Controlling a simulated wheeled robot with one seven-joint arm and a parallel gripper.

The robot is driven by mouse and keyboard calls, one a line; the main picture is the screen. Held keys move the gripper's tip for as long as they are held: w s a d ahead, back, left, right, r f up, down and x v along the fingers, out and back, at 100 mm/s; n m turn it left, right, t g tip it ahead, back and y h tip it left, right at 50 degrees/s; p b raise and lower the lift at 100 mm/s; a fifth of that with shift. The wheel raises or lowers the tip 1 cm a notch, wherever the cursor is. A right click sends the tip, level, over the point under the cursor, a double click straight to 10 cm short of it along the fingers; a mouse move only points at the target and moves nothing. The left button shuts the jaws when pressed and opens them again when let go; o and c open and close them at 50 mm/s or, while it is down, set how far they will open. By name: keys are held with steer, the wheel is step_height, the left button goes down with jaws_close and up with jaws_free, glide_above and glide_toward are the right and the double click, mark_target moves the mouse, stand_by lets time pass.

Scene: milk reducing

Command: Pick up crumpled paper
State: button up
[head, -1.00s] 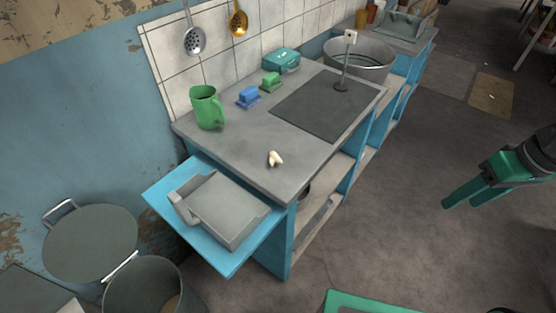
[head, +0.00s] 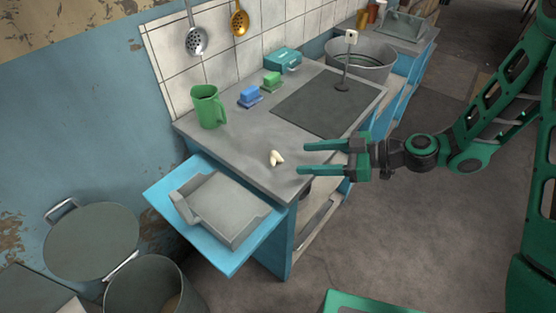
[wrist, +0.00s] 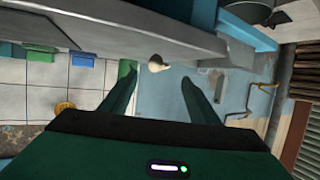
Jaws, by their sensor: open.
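The crumpled paper (head: 276,158) is a small cream-white lump on the grey counter (head: 235,155), near its front edge. My gripper (head: 302,159) is open and empty, its two green fingers pointing left towards the paper, just to the right of it in the head view. In the wrist view the paper (wrist: 157,63) appears ahead, between the two spread fingers (wrist: 160,85) and slightly beyond their tips. The fingers do not appear to touch it.
A grey tray (head: 222,207) sits on a blue side shelf (head: 160,195).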

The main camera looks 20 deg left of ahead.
mark_target(282, 159)
steer(key=x, duration=1)
steer(key=shift+a+f, duration=0.25)
steer(key=shift+a, duration=0.1)
steer(key=shift+c, duration=0.3)
steer(key=c, duration=1.1)
